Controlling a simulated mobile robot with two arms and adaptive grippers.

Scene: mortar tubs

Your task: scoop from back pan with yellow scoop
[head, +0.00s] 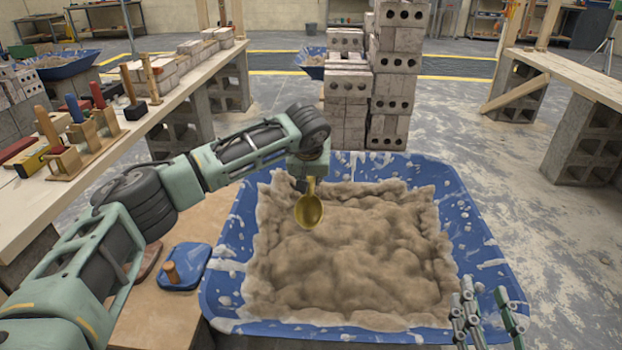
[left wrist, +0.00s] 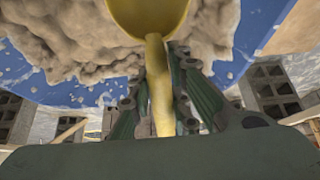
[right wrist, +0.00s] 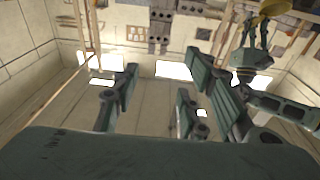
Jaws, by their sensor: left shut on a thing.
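A yellow scoop (head: 309,210) hangs bowl-down from my left gripper (head: 306,182) over the back-left part of the sand-coloured heap. In the left wrist view my left gripper (left wrist: 160,100) is shut on the scoop's handle (left wrist: 158,85), with the bowl at the top edge. The mortar heap (head: 350,255) fills the blue pan (head: 485,245), which is splashed with white. Whether the bowl touches the heap or holds any mortar I cannot tell. My right gripper (head: 490,310) is at the pan's front right, with its fingers apart and empty; they also show in the right wrist view (right wrist: 155,95).
Stacked grey blocks (head: 395,70) stand right behind the pan. A wooden bench (head: 95,160) with hand tools runs along the left. A blue float (head: 183,267) lies on a board left of the pan. The floor to the right is clear up to another bench (head: 580,80).

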